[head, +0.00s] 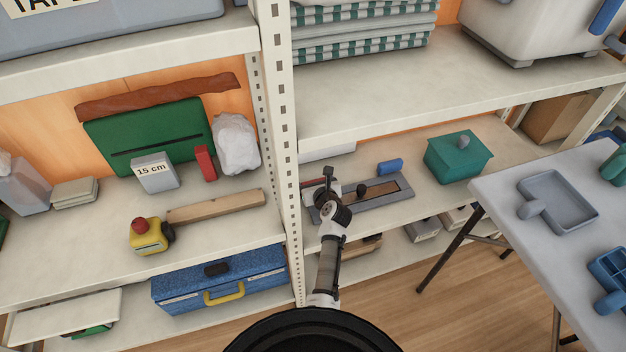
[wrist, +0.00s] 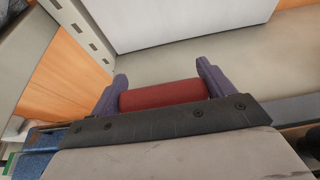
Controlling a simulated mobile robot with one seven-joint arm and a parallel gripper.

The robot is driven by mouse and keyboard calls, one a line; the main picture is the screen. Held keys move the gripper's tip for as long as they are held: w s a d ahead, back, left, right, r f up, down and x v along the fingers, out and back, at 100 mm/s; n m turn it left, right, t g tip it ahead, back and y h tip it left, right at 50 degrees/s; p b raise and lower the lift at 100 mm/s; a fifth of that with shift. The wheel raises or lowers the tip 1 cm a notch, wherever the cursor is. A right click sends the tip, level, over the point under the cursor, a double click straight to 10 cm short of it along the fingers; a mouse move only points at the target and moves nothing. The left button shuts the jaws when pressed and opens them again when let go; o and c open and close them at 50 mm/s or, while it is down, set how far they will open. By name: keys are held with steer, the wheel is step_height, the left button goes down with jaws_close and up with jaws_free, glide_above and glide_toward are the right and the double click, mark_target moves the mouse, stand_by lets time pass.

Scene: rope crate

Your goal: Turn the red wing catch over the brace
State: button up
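A dark red bar, which looks like the red wing catch (wrist: 163,95), lies crosswise between the two purple fingers of my gripper (wrist: 163,85) in the wrist view. The fingers are spread wide, one at each end of the bar. I cannot tell whether they touch it. In the head view my gripper (head: 329,180) is over the left end of a grey frame with a wooden insert (head: 385,190), on the lower right shelf. A little red (head: 313,183) shows just left of it. I cannot clearly make out the brace.
A white upright post (head: 281,150) stands close left of my arm. The upper shelf (head: 450,85) overhangs the work. A black knob (head: 362,189), a blue block (head: 390,167) and a teal lidded box (head: 458,158) are to the right. A grey table (head: 520,180) stands at the right.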

steer(key=c, duration=0.9)
